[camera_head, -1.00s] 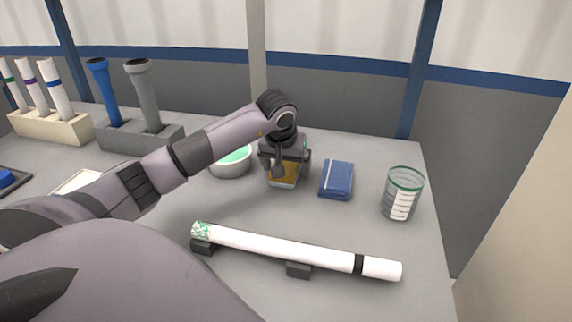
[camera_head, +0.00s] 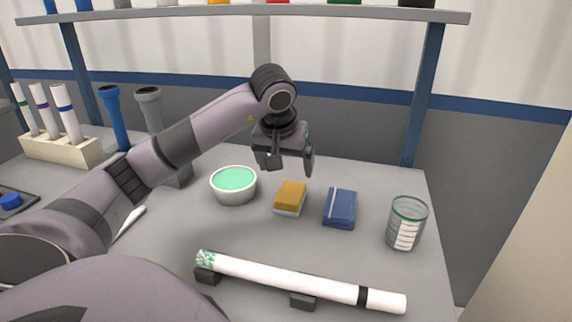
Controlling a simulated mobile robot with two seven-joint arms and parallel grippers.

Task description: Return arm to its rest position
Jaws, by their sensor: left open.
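My left arm comes in from the left and reaches over the back of the table. My left gripper (camera_head: 291,162) is open and empty, pointing down, above and behind the orange and white sponge (camera_head: 290,197). A gap shows between the gripper and the sponge, which lies on the table. My right gripper does not show.
A white bowl with green contents (camera_head: 233,185) stands left of the sponge. A white pipe (camera_head: 290,278) lies on dark supports in front. Pipe racks stand left; a shelf (camera_head: 250,14) spans above.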

